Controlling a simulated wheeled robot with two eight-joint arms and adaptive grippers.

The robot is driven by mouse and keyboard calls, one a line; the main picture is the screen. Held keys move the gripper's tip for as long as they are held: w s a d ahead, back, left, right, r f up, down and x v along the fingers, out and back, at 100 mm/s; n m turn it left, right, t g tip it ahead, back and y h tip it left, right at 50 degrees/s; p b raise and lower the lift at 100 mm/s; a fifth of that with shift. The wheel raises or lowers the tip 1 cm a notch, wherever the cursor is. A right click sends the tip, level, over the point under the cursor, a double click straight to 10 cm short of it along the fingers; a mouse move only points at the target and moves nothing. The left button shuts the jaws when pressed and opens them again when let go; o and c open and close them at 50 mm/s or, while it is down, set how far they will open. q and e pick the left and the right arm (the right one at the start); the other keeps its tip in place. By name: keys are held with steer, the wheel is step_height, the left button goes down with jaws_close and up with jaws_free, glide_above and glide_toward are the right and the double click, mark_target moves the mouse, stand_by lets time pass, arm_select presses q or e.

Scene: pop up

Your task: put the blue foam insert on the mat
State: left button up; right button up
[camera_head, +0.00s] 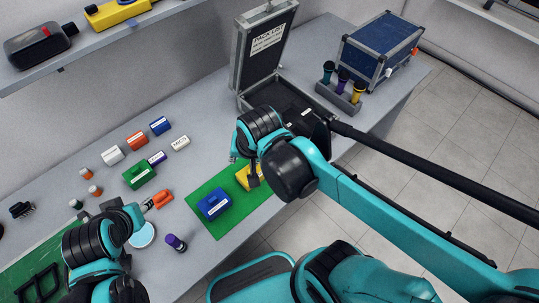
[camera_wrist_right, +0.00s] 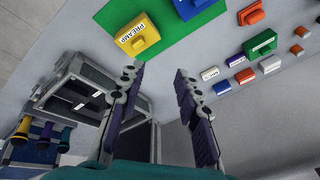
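A blue block with a white label (camera_head: 214,204) lies on the green mat (camera_head: 199,189). In the right wrist view the mat (camera_wrist_right: 178,42) is at the top, with a blue block (camera_wrist_right: 193,8) on it. A smaller blue block (camera_head: 160,126) sits in the back row on the table. I cannot tell which is the foam insert. My right gripper (camera_head: 244,167) is above the mat's right end, near a yellow block (camera_head: 243,178). Its fingers are apart and empty in the wrist view (camera_wrist_right: 160,70). My left gripper (camera_head: 128,212) is at lower left; its fingers are unclear.
An open case (camera_head: 262,48) with a dark interior stands behind my right arm. A blue box (camera_head: 380,45) and a rack of coloured handles (camera_head: 340,97) are at back right. Red, white and green blocks (camera_head: 139,175) lie left of the mat. A purple-capped item (camera_head: 175,243) is near the front edge.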

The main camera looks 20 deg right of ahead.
steer(key=s+d+r+n+t, duration=0.1)
steer(key=s+d+n+t, duration=0.2)
steer(key=d+n, duration=0.2)
steer(key=shift+d+r+n+h, duration=0.2)
steer(key=shift+d+n+h, duration=0.2)
steer(key=shift+d, duration=0.35)
